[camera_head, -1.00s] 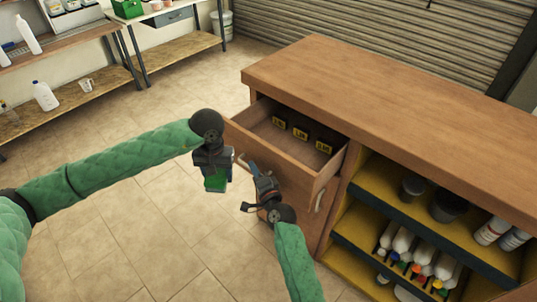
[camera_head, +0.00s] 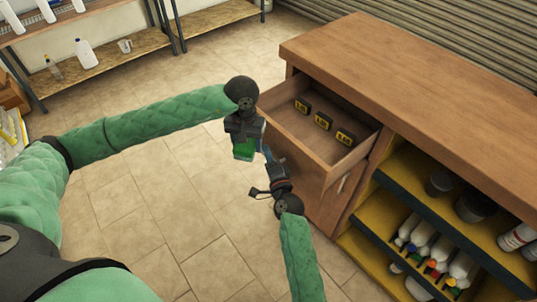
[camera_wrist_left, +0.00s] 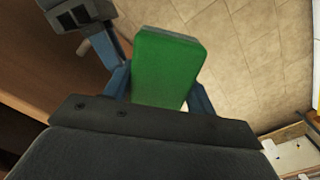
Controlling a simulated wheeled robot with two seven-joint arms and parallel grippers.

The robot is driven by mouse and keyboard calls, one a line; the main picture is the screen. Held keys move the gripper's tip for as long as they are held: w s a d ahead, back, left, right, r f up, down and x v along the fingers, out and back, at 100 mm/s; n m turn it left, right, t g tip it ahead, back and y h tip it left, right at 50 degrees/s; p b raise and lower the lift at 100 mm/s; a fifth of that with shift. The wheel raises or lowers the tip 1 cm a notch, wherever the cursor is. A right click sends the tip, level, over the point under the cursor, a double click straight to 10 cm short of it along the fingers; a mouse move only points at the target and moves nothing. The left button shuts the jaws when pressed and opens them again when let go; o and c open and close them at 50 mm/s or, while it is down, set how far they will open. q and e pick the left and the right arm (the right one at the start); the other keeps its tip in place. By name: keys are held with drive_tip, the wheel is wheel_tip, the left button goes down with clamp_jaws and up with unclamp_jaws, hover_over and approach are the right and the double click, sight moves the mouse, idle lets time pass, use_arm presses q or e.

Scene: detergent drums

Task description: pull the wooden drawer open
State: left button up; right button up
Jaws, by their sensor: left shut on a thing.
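The wooden drawer (camera_head: 300,143) of the cabinet stands partly open, its inside visible in the head view. My left gripper (camera_head: 243,150) is shut on a green block (camera_head: 243,151), beside the drawer's front left corner. The wrist view shows the green block (camera_wrist_left: 165,65) between the blue fingers. My right gripper (camera_head: 266,157) is close to the drawer front, with its blue fingers toward it; it also shows at the top left of the wrist view (camera_wrist_left: 103,42). The drawer's handle is hidden in the head view, and I cannot tell whether the right fingers grip it.
Several small black boxes with yellow labels, such as the middle one (camera_head: 323,121), stand in the drawer. A door handle (camera_head: 343,181) is below it. Open yellow shelves (camera_head: 405,180) with bottles and jars are at the right. The tiled floor (camera_head: 190,200) at the left is clear.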

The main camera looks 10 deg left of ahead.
drive_tip(key=shift+o, duration=0.5)
use_arm(q)
drive_tip(key=shift+r+p, duration=0.35)
use_arm(e)
drive_tip(key=r+v, duration=0.1)
drive_tip(key=v, duration=1.1)
drive_tip(key=shift+f, duration=0.45)
use_arm(q)
drive_tip(key=shift+s+f, duration=0.1)
